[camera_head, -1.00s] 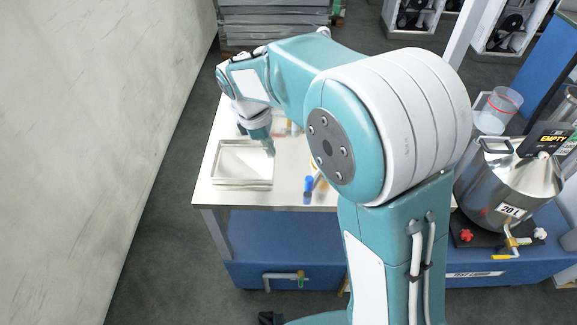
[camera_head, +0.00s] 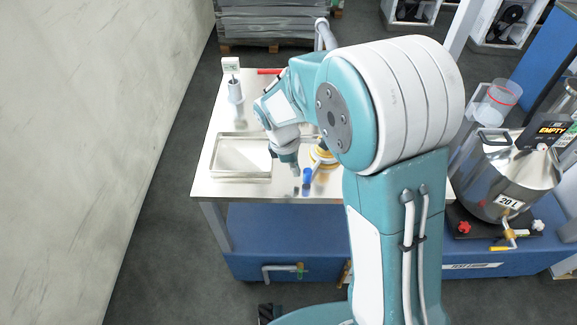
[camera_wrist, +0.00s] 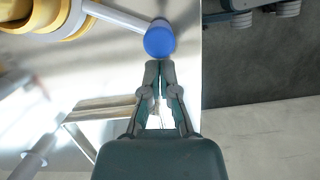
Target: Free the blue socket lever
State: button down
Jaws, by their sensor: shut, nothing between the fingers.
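The blue socket lever (camera_wrist: 159,40) shows in the wrist view as a round blue knob on the end of a pale rod. The rod (camera_wrist: 112,15) runs left to a yellow and grey body (camera_wrist: 62,18). In the head view the blue part (camera_head: 307,175) stands near the front of the table, and the yellow body (camera_head: 322,156) is partly hidden behind my arm. My gripper (camera_wrist: 158,66) is shut and empty, its tips just below the blue knob in the wrist view. Whether they touch it I cannot tell. In the head view my gripper (camera_head: 296,170) is just left of the blue part.
A shallow metal tray (camera_head: 240,178) lies left of my gripper on the table (camera_head: 335,187). A cup-like holder with a small sign (camera_head: 233,85) and a red bar (camera_head: 269,71) are at the back. A steel 20 L vessel (camera_head: 515,175) stands at the right.

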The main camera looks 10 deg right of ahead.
jog(key=shift+s, duration=0.15)
jog(key=shift+s+d+n, duration=0.2)
jog(key=shift+d+n, duration=0.05)
jog(key=shift+n, duration=0.05)
jog(key=shift+s+d+n, duration=0.2)
jog(key=shift+n, duration=0.1)
jog(key=shift+s+d+n+t, duration=0.4)
jog(key=shift+s+d+n, duration=0.45)
jog(key=shift+d+n, duration=0.25)
jog(key=d+n, duration=0.1)
jog(key=d, duration=0.1)
jog(key=s+d+n, duration=0.1)
jog(key=d+n, duration=0.1)
jog(key=d+n+t, duration=0.1)
jog(key=d+n, duration=0.1)
jog(key=shift+s+d, duration=0.15)
jog(key=shift+s, duration=0.25)
jog(key=shift+d+n+t+y, duration=0.3)
jog(key=shift+d+n, duration=0.55)
jog(key=shift+n, duration=0.35)
jog(key=shift+w+d, duration=0.15)
jog(key=shift+d, duration=0.8)
jog(key=shift+a, duration=0.2)
